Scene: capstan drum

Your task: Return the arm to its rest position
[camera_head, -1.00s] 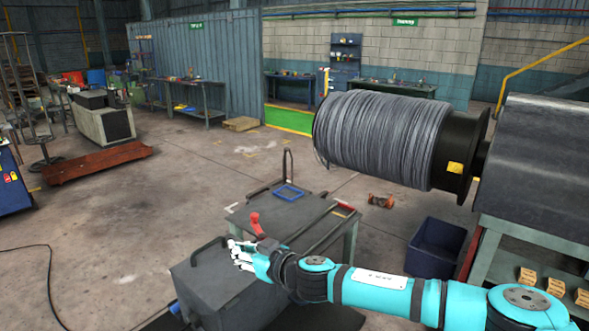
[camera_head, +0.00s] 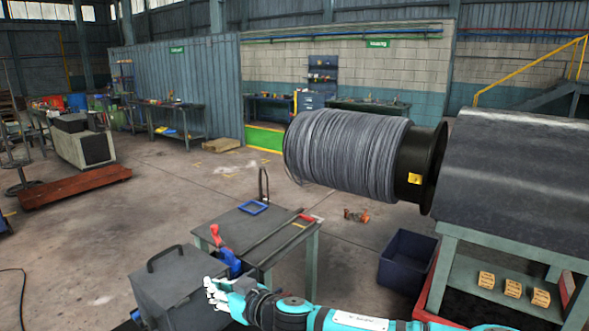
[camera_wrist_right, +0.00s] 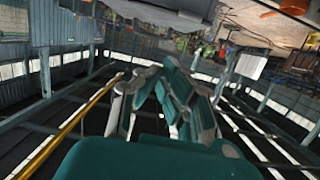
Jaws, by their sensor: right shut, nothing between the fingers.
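My right arm (camera_head: 355,319) comes in from the bottom right of the head view. Its right gripper (camera_head: 213,292) is in front of the grey lidded box, shut and empty. In the right wrist view the gripper's fingers (camera_wrist_right: 172,92) are folded together with nothing between them. My left gripper is in neither view. The capstan drum (camera_head: 350,152), wound with grey cable, stands beyond and well above the right arm, apart from it.
A metal table (camera_head: 290,240) holds a blue frame (camera_head: 253,207) and a red-and-blue tool (camera_head: 228,258). The grey box (camera_head: 165,272) stands beside it. A dark blue bin (camera_head: 407,262) is on the floor. A bench (camera_head: 480,253) stands at the right. Open floor lies at left.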

